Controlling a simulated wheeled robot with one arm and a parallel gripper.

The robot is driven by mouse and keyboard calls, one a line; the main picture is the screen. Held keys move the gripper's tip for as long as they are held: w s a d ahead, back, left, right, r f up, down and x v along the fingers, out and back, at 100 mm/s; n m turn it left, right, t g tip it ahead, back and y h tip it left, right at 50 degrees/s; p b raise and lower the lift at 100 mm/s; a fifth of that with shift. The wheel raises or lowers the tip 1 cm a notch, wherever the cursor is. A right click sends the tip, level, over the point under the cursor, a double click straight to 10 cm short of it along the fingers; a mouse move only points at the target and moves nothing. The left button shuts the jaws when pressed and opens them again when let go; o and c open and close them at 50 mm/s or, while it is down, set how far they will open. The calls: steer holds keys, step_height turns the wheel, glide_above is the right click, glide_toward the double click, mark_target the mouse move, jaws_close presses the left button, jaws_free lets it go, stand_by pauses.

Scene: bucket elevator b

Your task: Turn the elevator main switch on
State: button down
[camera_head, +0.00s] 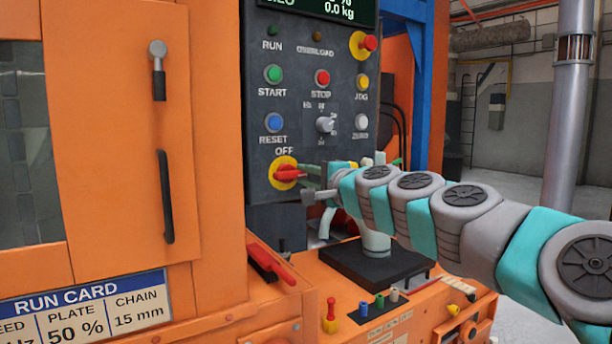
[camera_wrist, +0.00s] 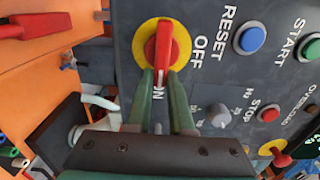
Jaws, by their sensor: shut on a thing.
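The main switch is a red handle (camera_head: 287,175) on a yellow disc, low on the dark control panel, with OFF printed above it in the head view. The handle lies roughly level there, its length across the panel. In the wrist view the red handle (camera_wrist: 164,45) runs up and down the picture, in line with the ON label below it, while OFF is to its right. My gripper (camera_head: 308,182) reaches it from the right. In the wrist view my gripper's green fingers (camera_wrist: 163,76) are shut on the handle's near end and partly hide the ON label.
The dark panel (camera_head: 262,130) carries several buttons and a grey selector knob (camera_head: 325,124) close above my gripper. An orange ledge below holds a red lever (camera_head: 270,265), a black plate (camera_head: 350,268) and small coloured plugs. An orange cabinet door (camera_head: 120,130) stands at left.

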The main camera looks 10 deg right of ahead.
steer(key=c, duration=0.8)
jaws_free()
steer(key=v, duration=0.7)
steer(key=shift+s+b, duration=0.35)
steer(key=shift+b, duration=0.1)
steer(key=shift+d, duration=0.1)
